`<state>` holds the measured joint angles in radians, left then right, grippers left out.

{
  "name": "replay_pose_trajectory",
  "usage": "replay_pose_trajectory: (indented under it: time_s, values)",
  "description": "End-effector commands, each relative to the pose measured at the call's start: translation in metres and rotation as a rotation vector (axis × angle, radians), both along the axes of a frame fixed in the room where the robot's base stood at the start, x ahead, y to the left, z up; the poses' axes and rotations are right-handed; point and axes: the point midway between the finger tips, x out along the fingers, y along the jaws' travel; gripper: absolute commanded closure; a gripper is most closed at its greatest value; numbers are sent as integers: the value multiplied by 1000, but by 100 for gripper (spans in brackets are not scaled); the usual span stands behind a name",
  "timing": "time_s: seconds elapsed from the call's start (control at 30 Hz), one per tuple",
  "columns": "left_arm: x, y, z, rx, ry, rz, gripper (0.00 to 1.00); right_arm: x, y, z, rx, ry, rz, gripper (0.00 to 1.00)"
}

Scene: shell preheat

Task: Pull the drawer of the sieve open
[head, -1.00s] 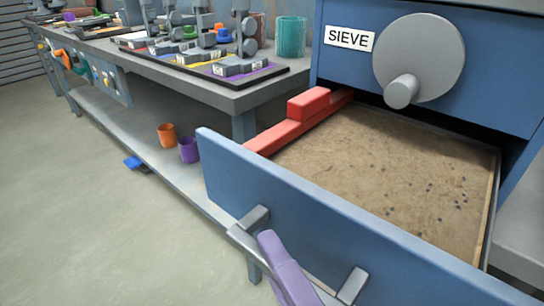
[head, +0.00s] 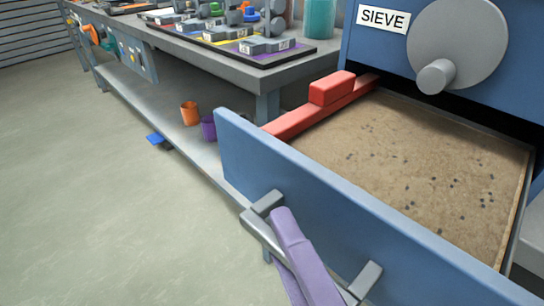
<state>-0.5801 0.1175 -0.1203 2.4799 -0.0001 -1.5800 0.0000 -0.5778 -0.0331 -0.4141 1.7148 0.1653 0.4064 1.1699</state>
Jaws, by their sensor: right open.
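The blue sieve cabinet (head: 400,58) has a "SIEVE" label (head: 382,18) and a large grey disc (head: 458,42) with a knob. Its blue-fronted drawer (head: 330,205) stands well out from the cabinet, showing a bed of brown sand with dark specks (head: 410,165). A grey bar handle (head: 262,233) on two posts is on the drawer front. My right gripper (head: 281,232), with purple fingers, is open at the handle bar, near its left post. A finger crosses over the bar; whether it touches is unclear. My left gripper is out of view.
A red stepped piece (head: 320,108) lies along the drawer's left side. A grey workbench (head: 255,95) with weights and a teal cup (head: 319,18) stands behind at left. An orange cup (head: 190,113) and a purple cup (head: 208,127) sit on its lower shelf.

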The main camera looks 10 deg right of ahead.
Motion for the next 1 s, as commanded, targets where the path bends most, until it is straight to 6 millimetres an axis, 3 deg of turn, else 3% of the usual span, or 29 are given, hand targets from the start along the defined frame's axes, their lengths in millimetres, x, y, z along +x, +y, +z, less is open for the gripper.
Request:
replay_pose_trajectory:
  time_s: [0.17, 0.6, 1.0]
  values:
    - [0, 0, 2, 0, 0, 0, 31, -11, -3, 0, -1, 3, 1, 52]
    - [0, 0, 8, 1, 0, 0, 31, -87, -24, 0, -1, 3, 2, 52]
    - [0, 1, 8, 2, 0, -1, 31, -96, -26, 0, 0, 0, 0, 52]
